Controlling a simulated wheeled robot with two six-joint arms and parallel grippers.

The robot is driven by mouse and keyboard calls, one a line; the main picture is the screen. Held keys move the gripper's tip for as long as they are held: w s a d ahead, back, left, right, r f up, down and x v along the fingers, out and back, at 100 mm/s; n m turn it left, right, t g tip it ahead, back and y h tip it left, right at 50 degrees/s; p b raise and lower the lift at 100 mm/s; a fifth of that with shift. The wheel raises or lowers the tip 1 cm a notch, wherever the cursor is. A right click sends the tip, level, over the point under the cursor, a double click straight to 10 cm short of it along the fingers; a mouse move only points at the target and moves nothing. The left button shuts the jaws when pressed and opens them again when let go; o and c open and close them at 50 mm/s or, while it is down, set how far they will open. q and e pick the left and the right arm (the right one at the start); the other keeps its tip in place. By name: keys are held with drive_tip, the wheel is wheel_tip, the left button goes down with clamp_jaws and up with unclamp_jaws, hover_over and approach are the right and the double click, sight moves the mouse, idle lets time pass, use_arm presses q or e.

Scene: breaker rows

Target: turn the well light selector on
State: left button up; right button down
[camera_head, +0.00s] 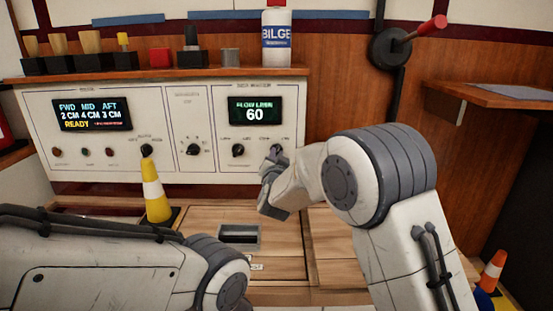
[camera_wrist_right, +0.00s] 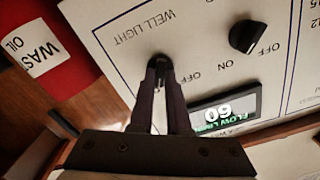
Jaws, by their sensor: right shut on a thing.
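The well light selector is a small dark knob (camera_wrist_right: 160,59) on the white control panel, beside the printed label WELL LIGHT in the right wrist view. My right gripper (camera_wrist_right: 161,66) has its two fingertips closed around this knob, which they mostly cover. The way the knob points is hard to tell. In the head view my right gripper (camera_head: 274,158) is at the lower right of the panel (camera_head: 215,160), below the display reading 60. My left arm (camera_head: 100,260) shows at the lower left, but its gripper is not in view.
A similar black knob (camera_wrist_right: 247,37) sits beside the selector, with OFF and ON printed near it. A yellow-white cone (camera_head: 155,190) stands before the panel. A BILGE bottle (camera_head: 276,38) stands on the shelf above. A red-handled lever (camera_head: 410,35) is on the wall.

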drive_tip(key=shift+m+b, duration=0.4)
drive_tip(key=shift+m, duration=0.6)
drive_tip(key=c, duration=0.9)
unclamp_jaws()
drive_tip(key=shift+s, duration=0.1)
drive_tip(key=shift+s+p, duration=1.8)
drive_tip(key=shift+s, duration=3.35)
